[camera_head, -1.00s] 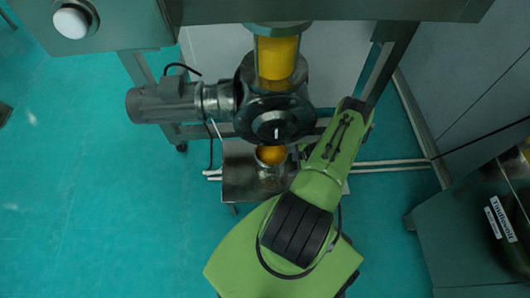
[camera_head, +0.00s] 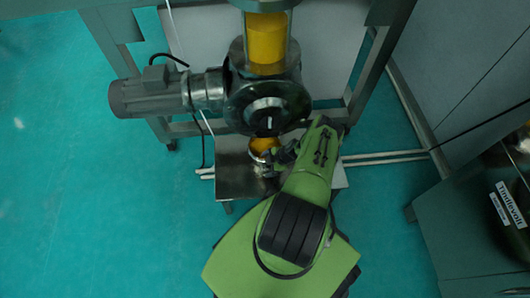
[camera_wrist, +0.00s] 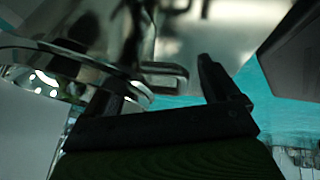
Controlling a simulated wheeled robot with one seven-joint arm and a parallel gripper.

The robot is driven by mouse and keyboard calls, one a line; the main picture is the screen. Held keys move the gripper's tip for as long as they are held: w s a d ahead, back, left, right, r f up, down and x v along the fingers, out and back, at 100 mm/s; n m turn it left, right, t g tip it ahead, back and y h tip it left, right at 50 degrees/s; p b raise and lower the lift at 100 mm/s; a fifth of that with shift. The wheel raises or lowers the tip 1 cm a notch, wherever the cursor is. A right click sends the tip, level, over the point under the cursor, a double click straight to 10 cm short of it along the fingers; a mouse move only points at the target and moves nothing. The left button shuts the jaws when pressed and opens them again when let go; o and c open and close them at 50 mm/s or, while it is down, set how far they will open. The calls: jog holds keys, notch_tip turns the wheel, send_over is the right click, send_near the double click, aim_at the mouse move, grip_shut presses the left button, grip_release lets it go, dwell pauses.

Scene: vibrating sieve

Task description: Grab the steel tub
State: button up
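The steel tub (camera_head: 256,156) stands on a small steel stand under the sieve outlet, with orange-yellow material showing in it. In the wrist view, a shiny curved steel rim with a flat, handle-like tab, apparently the tub (camera_wrist: 165,76), fills the upper left. My gripper (camera_wrist: 163,82) is open, with one dark finger on each side of the tab. In the head view, my gripper (camera_head: 280,157) is at the right side of the tub, partly hidden by my own arm. I cannot tell whether the fingers touch the steel.
The sieve body (camera_head: 266,104) with its yellow-filled tube hangs just above the tub. A grey motor (camera_head: 150,96) sticks out left. The steel stand (camera_head: 236,183) carries the tub. A cabinet (camera_head: 470,225) stands at the right. The green floor at left is clear.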

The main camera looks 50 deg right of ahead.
jog(key=c, duration=1.5)
grip_shut()
jog(key=shift+w+r, duration=0.1)
jog(key=shift+r, duration=0.05)
